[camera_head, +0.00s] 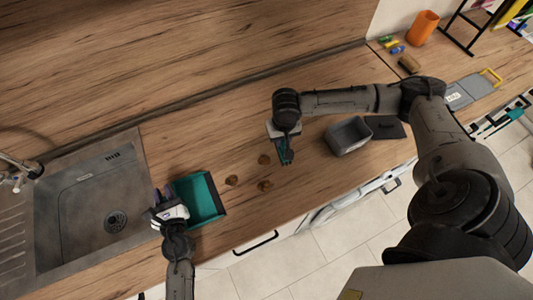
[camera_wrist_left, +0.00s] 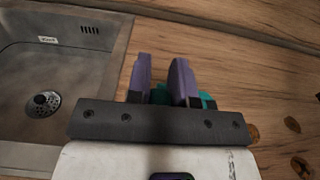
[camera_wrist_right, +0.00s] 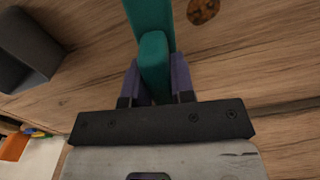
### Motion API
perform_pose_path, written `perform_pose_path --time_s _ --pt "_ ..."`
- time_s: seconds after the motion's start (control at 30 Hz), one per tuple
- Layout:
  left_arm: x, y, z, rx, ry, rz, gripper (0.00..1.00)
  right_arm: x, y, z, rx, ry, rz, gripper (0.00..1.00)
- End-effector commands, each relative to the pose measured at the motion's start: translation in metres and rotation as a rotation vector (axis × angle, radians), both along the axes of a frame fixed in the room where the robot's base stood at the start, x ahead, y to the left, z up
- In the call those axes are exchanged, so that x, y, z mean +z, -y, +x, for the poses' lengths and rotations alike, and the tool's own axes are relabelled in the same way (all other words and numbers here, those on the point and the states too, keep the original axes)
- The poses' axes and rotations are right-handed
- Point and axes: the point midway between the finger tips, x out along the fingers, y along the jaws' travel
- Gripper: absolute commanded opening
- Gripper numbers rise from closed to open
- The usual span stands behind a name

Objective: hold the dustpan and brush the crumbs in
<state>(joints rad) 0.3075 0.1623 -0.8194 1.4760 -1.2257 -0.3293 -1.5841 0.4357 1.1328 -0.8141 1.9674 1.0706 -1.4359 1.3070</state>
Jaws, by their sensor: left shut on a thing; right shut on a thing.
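The teal dustpan (camera_head: 205,199) lies on the wooden counter just right of the sink. My left gripper (camera_head: 160,208) is shut on it at its left side; in the left wrist view the gripper fingers (camera_wrist_left: 163,82) hide most of the dustpan. My right gripper (camera_head: 283,148) is shut on the teal brush (camera_head: 286,158), which also shows in the right wrist view (camera_wrist_right: 154,55). Brown crumbs lie between dustpan and brush: one (camera_head: 231,180) near the pan, one (camera_head: 265,185) lower and one (camera_head: 264,160) closest to the brush. The dustpan holds no visible crumbs.
A grey open bin (camera_head: 348,136) and a dark flat lid (camera_head: 385,127) stand right of the brush. The sink (camera_head: 90,200) is at the left. An orange cup (camera_head: 422,28) and a grey board (camera_head: 467,92) are at the far right. The counter's front edge runs below the crumbs.

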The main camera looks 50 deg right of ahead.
Motion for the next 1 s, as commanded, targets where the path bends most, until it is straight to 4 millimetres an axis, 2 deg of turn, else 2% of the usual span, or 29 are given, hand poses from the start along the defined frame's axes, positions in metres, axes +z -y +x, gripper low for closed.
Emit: perform_pose_path --time_s 0.07,0.13,0.47,0.67,1.0 --pt "-0.001 0.0 0.0 0.001 -0.001 0.0 0.0 0.009 0.008 0.009 0.03 0.003 0.001 0.04" --pt "-0.001 0.0 0.0 0.001 -0.001 0.0 0.0 0.011 0.006 0.013 0.085 0.002 0.003 0.04" --pt "-0.001 0.0 0.0 0.0 -0.001 0.0 0.0 0.007 0.001 0.016 0.254 0.0 0.002 0.04" --pt "-0.001 0.0 0.0 0.0 -0.001 0.0 0.0 -0.009 0.001 0.016 0.261 -0.002 0.002 0.04" --pt "-0.001 0.0 0.0 0.0 -0.001 0.0 0.0 -0.048 0.0 0.015 0.261 -0.002 0.002 0.04"
